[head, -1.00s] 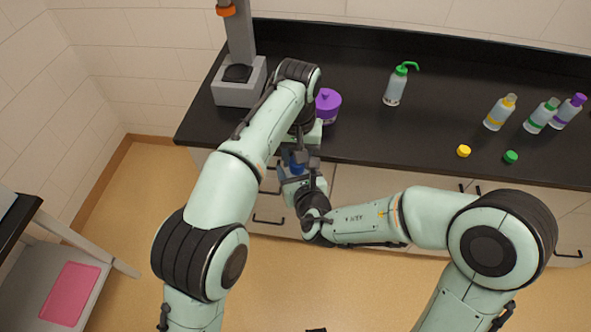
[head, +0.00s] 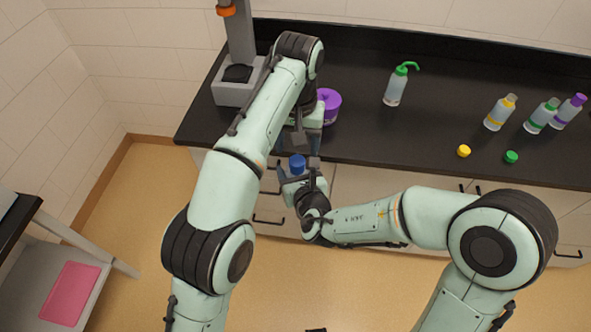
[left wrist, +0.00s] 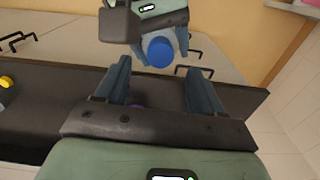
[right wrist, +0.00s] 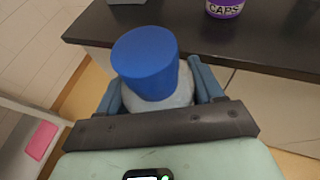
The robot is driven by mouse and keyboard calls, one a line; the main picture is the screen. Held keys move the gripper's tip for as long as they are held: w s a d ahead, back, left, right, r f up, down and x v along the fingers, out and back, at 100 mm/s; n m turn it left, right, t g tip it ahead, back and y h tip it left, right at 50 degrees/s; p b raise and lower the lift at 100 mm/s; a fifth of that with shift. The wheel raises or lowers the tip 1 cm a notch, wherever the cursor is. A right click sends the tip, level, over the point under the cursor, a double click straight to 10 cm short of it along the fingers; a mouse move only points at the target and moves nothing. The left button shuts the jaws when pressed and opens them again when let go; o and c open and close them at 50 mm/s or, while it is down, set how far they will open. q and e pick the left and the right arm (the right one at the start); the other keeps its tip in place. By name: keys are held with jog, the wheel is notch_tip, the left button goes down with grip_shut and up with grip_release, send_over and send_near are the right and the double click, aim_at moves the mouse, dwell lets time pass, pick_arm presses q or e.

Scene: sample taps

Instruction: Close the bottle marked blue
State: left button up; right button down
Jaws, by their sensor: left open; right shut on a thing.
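The bottle marked blue (right wrist: 170,98) is held upright in my right gripper (right wrist: 163,90), in front of the counter's edge. A blue cap (right wrist: 146,58) sits on its top. The cap also shows in the head view (head: 297,163) and in the left wrist view (left wrist: 160,52). Whether it is screwed tight cannot be told. My left gripper (left wrist: 155,85) is open and empty, its fingers apart from the cap. In the head view the left gripper (head: 300,140) is just beyond the cap, toward the counter, partly hidden by its arm.
On the black counter (head: 400,140) stand a purple caps tub (head: 329,106), a green-topped wash bottle (head: 397,85), and yellow (head: 499,113), green (head: 541,116) and purple (head: 568,111) marked bottles. A yellow cap (head: 463,151) and a green cap (head: 511,157) lie in front.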

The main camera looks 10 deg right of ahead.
pick_arm(q)
jog(key=shift+r, duration=1.35)
jog(key=w+a+f+n, duration=0.1)
jog(key=w+a+f, duration=0.25)
jog(key=f, duration=0.55)
jog(key=w+a+f+n, duration=0.15)
jog(key=a+f, duration=0.25)
jog(key=f, duration=0.5)
jog(key=w+a+f+n, duration=0.1)
jog(key=w+a+f, duration=0.2)
jog(key=f, duration=0.6)
jog(key=s+a+f+n+g+h, duration=0.1)
jog(key=s+a+f, duration=0.25)
jog(key=f, duration=0.55)
jog(key=s+a+f+h, duration=0.1)
jog(key=s+a+f, duration=0.2)
jog(key=s+f, duration=0.35)
jog(key=s+a+f+n+h, duration=0.1)
jog(key=s+f, duration=0.3)
jog(key=s, duration=0.8)
jog(key=s+a+f+n, duration=0.2)
jog(key=s+f, duration=0.3)
jog(key=s, duration=0.8)
jog(key=shift+a+h, duration=0.15)
jog(key=shift+h, duration=0.25)
